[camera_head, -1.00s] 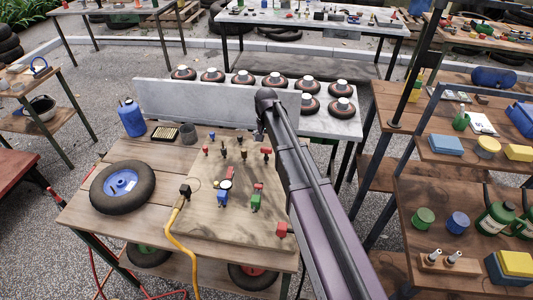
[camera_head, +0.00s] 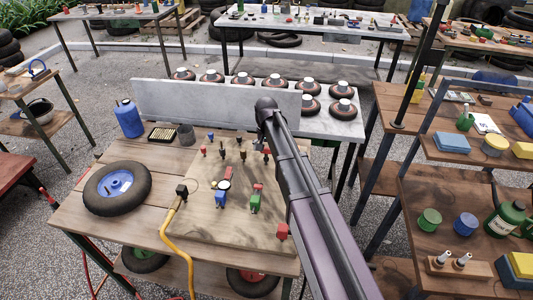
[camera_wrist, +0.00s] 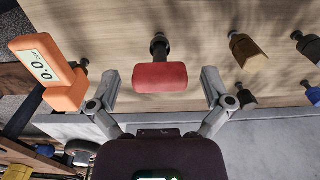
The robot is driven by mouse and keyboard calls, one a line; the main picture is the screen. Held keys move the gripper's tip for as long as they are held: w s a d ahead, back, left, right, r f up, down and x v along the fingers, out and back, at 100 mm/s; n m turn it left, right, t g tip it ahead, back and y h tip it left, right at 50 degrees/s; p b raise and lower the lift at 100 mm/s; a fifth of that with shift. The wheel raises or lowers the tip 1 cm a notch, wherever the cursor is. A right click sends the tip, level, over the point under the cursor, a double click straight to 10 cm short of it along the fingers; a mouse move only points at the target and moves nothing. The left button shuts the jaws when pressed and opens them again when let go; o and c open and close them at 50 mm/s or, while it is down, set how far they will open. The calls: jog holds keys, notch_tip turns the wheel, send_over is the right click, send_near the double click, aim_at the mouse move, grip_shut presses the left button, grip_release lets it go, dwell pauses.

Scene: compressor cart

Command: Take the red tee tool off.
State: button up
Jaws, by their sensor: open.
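The red tee tool (camera_wrist: 160,77) shows in the wrist view as a red crossbar on a dark stem at the wooden board (camera_wrist: 200,25). My gripper (camera_wrist: 162,85) is open, with one grey finger on each side of the red crossbar. A gap shows between each finger and the bar, so the fingers do not look closed on it. In the head view the board (camera_head: 190,225) lies on the wooden bench. I cannot tell the tee tool surely from the other small tools there, and my arm hides part of that area.
In the wrist view an orange gauge (camera_wrist: 62,90) reading 0.0 stands close left of the gripper. A bronze-coloured fitting (camera_wrist: 247,50) and dark ones are close right. In the head view a grey upright panel (camera_head: 215,103) stands behind the board, and a wheel (camera_head: 117,188) lies left.

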jog(key=shift+d, duration=0.1)
jog(key=c, duration=1.1)
jog(key=shift+r, duration=0.2)
notch_tip(320, 180, up, 10)
jog(key=p, duration=1)
jog(key=shift+f, duration=0.2)
jog(key=shift+r, duration=0.1)
notch_tip(320, 180, up, 5)
jog(key=p, duration=0.5)
send_over(266, 148)
jog(key=shift+w, duration=0.1)
dwell(0.4)
